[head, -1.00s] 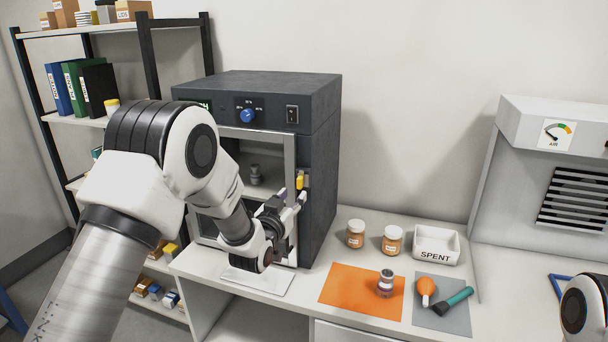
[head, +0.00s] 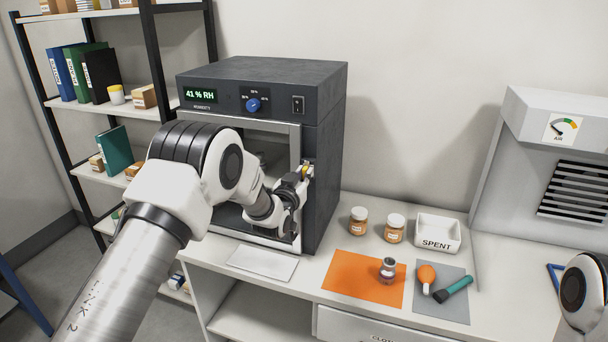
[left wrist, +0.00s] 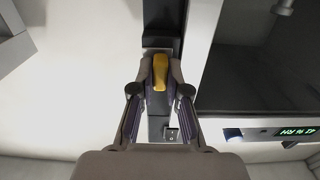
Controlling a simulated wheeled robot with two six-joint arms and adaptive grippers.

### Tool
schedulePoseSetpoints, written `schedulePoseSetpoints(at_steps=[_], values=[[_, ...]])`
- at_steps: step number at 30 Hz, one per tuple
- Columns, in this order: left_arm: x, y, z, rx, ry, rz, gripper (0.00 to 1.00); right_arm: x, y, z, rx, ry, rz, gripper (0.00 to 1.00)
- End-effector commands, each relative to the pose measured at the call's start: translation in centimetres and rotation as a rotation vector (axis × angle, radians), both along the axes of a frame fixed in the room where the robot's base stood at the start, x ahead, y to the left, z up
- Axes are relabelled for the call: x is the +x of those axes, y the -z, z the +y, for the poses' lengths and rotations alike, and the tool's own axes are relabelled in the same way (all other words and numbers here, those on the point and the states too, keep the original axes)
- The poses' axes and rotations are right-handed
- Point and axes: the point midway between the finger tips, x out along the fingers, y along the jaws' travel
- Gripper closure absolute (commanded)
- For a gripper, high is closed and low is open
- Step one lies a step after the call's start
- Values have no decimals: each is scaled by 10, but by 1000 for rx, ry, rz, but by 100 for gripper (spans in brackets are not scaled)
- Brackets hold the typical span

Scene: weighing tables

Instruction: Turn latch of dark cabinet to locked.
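The dark cabinet (head: 328,135) stands on the table against the wall. Its light-framed glass door (head: 270,128) appears closed. The yellow latch (head: 305,170) sits at the right edge of the door, partly covered by my gripper. In the left wrist view the latch handle (left wrist: 160,73) lies lengthwise between my fingertips, in line with the door edge. My left gripper (left wrist: 161,67) has one fingertip on each side of the handle, close against it, and looks shut on it. My right gripper is out of view; only part of my right arm shows at the lower right.
An orange mat (head: 345,283) with a small jar (head: 387,270) and a grey mat (head: 455,307) lie right of the cabinet. Two brown jars and a SPENT tray (head: 437,222) stand behind them. A shelf rack (head: 62,139) stands left. A white plate (head: 262,263) lies before the door.

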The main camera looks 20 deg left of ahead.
Motion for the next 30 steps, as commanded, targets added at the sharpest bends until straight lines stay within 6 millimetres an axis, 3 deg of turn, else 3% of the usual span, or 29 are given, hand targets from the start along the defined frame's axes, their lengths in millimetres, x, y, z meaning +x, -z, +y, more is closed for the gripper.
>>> schedulePoseSetpoints(at_steps=[14,30], values=[[0,2,-1,-87,2,-1,100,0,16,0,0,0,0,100],[0,3,1,-536,2,12,100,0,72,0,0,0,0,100]])
